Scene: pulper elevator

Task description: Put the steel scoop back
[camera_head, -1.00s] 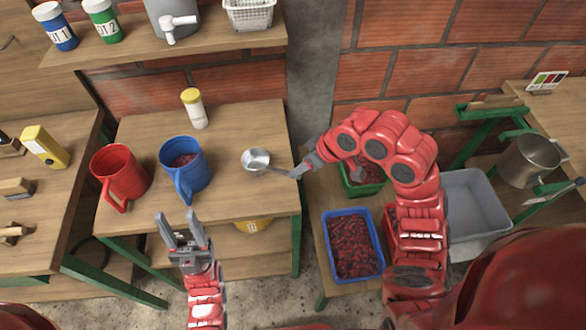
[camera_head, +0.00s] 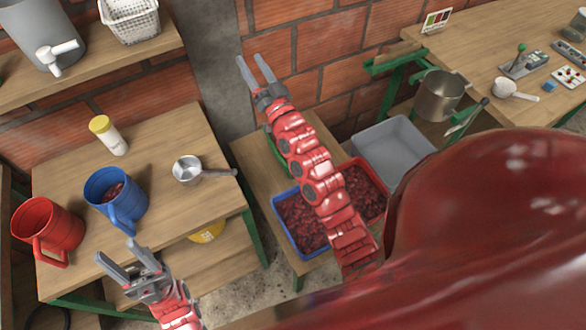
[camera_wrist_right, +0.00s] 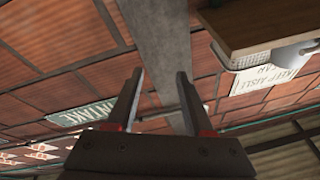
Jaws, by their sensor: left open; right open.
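The steel scoop (camera_head: 187,170) rests on the wooden table (camera_head: 165,130), near its right edge, with its dark handle pointing right. Nothing holds it. My right gripper (camera_head: 256,70) is open and empty, raised in front of the brick wall, above and to the right of the scoop. My left gripper (camera_head: 128,258) is open and empty near the table's front edge, below the blue jug (camera_head: 118,205).
A red jug (camera_head: 45,228) and a yellow-lidded jar (camera_head: 109,135) share the table. A blue crate (camera_head: 300,222) and a red crate (camera_head: 362,185) of red fruit stand right of it, near a grey bin (camera_head: 395,150).

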